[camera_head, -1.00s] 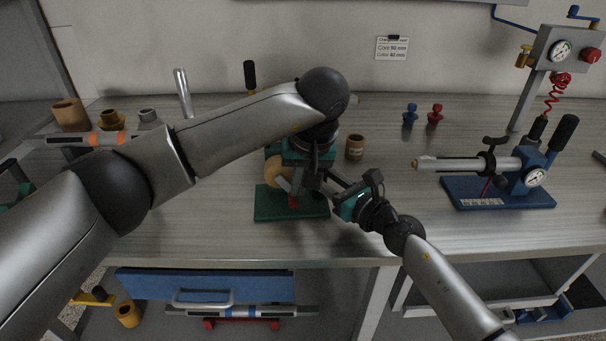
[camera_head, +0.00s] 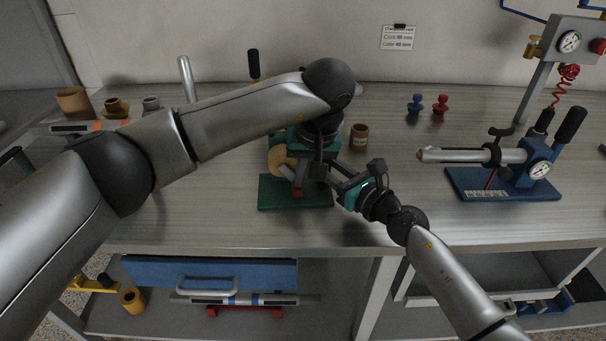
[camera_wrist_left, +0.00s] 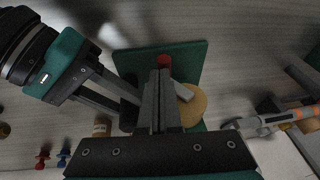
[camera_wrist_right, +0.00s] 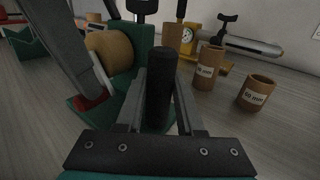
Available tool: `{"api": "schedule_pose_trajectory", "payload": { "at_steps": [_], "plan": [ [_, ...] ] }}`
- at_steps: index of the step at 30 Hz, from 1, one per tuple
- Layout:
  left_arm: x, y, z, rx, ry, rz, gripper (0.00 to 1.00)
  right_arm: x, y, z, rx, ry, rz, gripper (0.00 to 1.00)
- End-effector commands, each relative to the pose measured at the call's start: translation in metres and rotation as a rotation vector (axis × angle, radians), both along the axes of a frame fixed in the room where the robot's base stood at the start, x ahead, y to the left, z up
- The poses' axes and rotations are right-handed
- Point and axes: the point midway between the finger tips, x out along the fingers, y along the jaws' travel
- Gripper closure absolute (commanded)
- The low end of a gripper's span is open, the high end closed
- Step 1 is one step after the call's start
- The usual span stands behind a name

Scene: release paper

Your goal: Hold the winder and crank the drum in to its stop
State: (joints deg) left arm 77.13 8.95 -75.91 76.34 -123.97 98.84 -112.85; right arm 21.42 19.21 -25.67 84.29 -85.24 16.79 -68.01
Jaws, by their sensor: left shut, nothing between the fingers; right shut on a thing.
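The winder has a green base (camera_head: 280,193) and a tan drum (camera_head: 281,160), in the middle of the bench. The drum also shows in the left wrist view (camera_wrist_left: 194,106) and right wrist view (camera_wrist_right: 112,50). My left gripper (camera_wrist_left: 160,80) is shut and empty, pointing down over the winder beside the drum, close to a red part (camera_wrist_left: 164,62). Whether it touches the winder I cannot tell. In the head view, my left arm hides part of the winder.
A small brown cup (camera_head: 360,135) stands behind my right gripper. A blue-based gauge device (camera_head: 530,169) with a horizontal rod is at right. Blue (camera_head: 415,103) and red (camera_head: 440,104) pegs stand at the back. Several cups stand at far left. The front bench is clear.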

Motion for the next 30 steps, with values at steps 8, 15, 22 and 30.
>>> {"api": "schedule_pose_trajectory", "payload": {
  "at_steps": [8,15,22,30],
  "plan": [
    [0.0,0.0,-0.002,0.001,0.0,0.0,1.0,0.0,0.0,0.0,0.0,0.0,-0.001,1.0],
    [0.0,0.0,-0.005,0.001,0.001,0.0,1.0,0.0,0.0,0.0,0.0,0.0,0.0,1.0],
    [0.0,0.0,-0.009,0.001,0.001,0.0,1.0,0.0,0.0,0.0,0.001,-0.001,0.001,1.0],
    [-0.001,0.0,-0.017,0.0,0.004,-0.001,1.0,0.0,0.001,0.001,0.0,-0.002,0.003,1.0]
  ]
}}
